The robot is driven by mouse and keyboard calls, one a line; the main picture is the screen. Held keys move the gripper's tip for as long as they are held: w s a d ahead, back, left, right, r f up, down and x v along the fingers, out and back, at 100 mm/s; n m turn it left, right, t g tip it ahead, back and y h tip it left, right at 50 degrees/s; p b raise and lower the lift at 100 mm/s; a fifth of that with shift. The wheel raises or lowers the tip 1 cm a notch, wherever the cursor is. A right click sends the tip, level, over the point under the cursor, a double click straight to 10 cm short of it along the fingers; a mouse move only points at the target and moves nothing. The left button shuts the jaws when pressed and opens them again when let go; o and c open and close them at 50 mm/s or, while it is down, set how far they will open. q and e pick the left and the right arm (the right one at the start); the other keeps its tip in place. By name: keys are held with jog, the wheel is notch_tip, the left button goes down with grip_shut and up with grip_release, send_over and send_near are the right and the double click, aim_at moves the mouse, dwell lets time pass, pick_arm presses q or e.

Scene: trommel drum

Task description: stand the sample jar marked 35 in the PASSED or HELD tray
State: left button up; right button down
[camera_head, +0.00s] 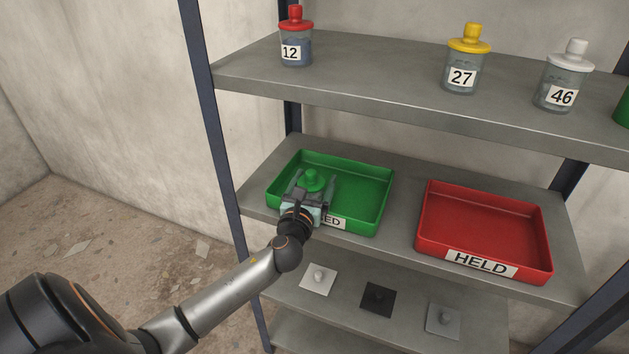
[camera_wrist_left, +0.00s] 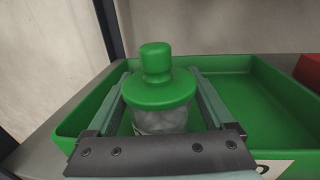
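A jar with a green lid (camera_head: 313,179) stands upright in the left part of the green tray (camera_head: 365,209). The tray's label is partly covered and reads "ED". The jar's number is hidden. My left gripper (camera_head: 311,186) reaches into the tray, its fingers on either side of the jar. In the left wrist view the green-lidded jar (camera_wrist_left: 160,90) is between the fingers, with gaps beside its clear body, so the fingers look open. The red tray (camera_head: 481,263) marked HELD is empty, to the right on the same shelf. My right gripper is out of view.
The upper shelf holds jars 12 (camera_head: 295,50), 27 (camera_head: 463,76) and 46 (camera_head: 563,93), plus a green object (camera_head: 622,108) cut by the edge. Its front edge overhangs the trays. A blue post (camera_head: 215,120) stands left. Lower down are white, black and grey squares with knobs.

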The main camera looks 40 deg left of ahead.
pick_arm(q)
jog(key=shift+o, duration=0.2)
jog(key=shift+r, duration=0.2)
jog(key=shift+s+d+f, duration=0.1)
jog(key=shift+s+f, duration=0.05)
jog(key=shift+s, duration=0.2)
jog(key=v, duration=1.1)
jog(key=s+d+f+n+g+h, duration=0.2)
jog(key=s+d+f+n, duration=0.3)
jog(key=f+n, duration=0.3)
jog(key=s+d+f+n+g+h, duration=0.3)
jog(key=f+n, duration=0.6)
jog(key=n, duration=0.3)
jog(key=s+d+f+n+g+h, duration=0.2)
jog(key=s+d+f+n+h, duration=0.1)
jog(key=s+d+f+n, duration=0.4)
jog(key=d+f+n, duration=0.1)
jog(key=n, duration=0.1)
jog(key=shift+s+f+n+g+h, duration=0.15)
jog(key=shift+s+n+g+h, duration=0.15)
jog(key=shift+s+n+h, duration=0.1)
